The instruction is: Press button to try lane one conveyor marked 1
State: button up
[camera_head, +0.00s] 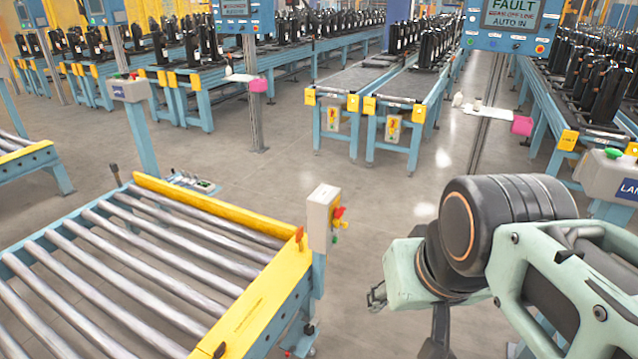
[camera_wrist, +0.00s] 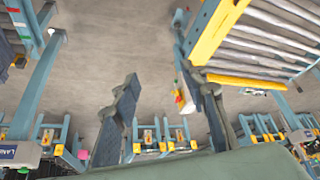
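My gripper (camera_wrist: 162,80) shows in the wrist view with its two dark fingers spread apart and nothing between them. A pale control box (camera_head: 322,218) stands at the corner of the near roller conveyor (camera_head: 262,300). It has a red and yellow knob and a green button on its right side. This box also shows in the wrist view (camera_wrist: 184,98), beyond the fingers and apart from them. Another pale box (camera_head: 610,178), with a green button and a partly cut-off "LAN" label, stands at the right edge. I cannot read a "1" on any box.
Two blue conveyors (camera_head: 345,80) with yellow end caps and small control boxes stand at the back middle. A pedestal box (camera_head: 128,88) stands at the left. A fault screen (camera_head: 513,14) hangs upper right. The floor (camera_head: 400,185) between the conveyors is clear.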

jog(key=shift+c, duration=0.3)
grip_shut()
dwell(1.1)
